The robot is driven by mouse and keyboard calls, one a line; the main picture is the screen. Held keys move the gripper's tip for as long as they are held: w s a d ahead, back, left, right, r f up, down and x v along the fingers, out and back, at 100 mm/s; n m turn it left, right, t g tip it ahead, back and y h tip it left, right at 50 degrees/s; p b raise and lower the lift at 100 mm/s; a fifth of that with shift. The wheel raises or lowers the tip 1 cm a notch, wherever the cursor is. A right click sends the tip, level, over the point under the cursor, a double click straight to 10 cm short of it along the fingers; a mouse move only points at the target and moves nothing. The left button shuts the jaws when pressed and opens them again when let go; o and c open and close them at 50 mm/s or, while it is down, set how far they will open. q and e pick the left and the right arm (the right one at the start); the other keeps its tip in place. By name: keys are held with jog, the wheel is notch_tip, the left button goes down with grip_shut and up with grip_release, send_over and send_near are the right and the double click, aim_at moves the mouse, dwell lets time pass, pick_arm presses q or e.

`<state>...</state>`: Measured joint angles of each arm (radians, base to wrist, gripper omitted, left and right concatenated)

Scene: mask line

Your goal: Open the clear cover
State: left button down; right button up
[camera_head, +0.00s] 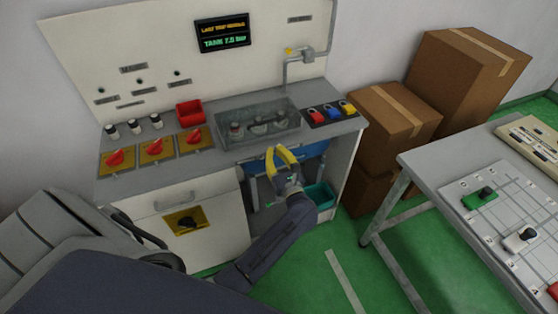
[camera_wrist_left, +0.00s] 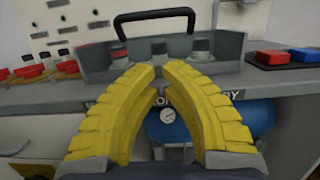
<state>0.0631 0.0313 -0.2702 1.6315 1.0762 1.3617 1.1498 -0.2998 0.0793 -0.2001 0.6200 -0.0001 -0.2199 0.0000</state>
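The clear cover (camera_head: 258,118) is a smoky see-through box on the grey bench, down over several dark knobs. In the left wrist view the cover (camera_wrist_left: 97,58) stands just beyond my fingers, with a black handle (camera_wrist_left: 155,14) above it. My left gripper (camera_head: 275,151) is in front of the bench edge, below and apart from the cover. Its yellow fingers bow outward and their tips nearly meet in the left wrist view (camera_wrist_left: 159,72), with nothing seen held between them. My right gripper is not in view.
Red switches (camera_head: 157,146) and a red bin (camera_head: 189,112) are left of the cover; colored padlocks (camera_head: 332,112) are right. A blue tank (camera_head: 312,149) sits below the bench. Cardboard boxes (camera_head: 390,122) and a grey table (camera_head: 430,165) stand to the right.

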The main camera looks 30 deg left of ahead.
aim_at(268, 125)
pick_arm(q)
jog(key=w+a+r, duration=0.2)
jog(key=a, duration=0.1)
jog(key=shift+w+a+r, duration=0.15)
jog(key=shift+w+a, duration=0.05)
jog(key=shift+w, duration=0.15)
jog(key=shift+w+a+r, duration=0.2)
jog(key=shift+a+r, duration=0.05)
jog(key=shift+r, duration=0.2)
jog(key=shift+w+a+r, duration=0.2)
jog(key=shift+r, duration=0.2)
jog(key=shift+r, duration=0.1)
jog(key=shift+r, duration=0.35)
jog(key=shift+r, duration=0.75)
jog(key=shift+r, duration=0.1)
jog(key=shift+a+r+g+h, duration=0.1)
jog(key=shift+r+g+h, duration=0.2)
jog(key=shift+g, duration=0.1)
jog(key=shift+w+r+h, duration=0.1)
jog(key=shift+r+h, duration=0.15)
jog(key=shift+h, duration=0.05)
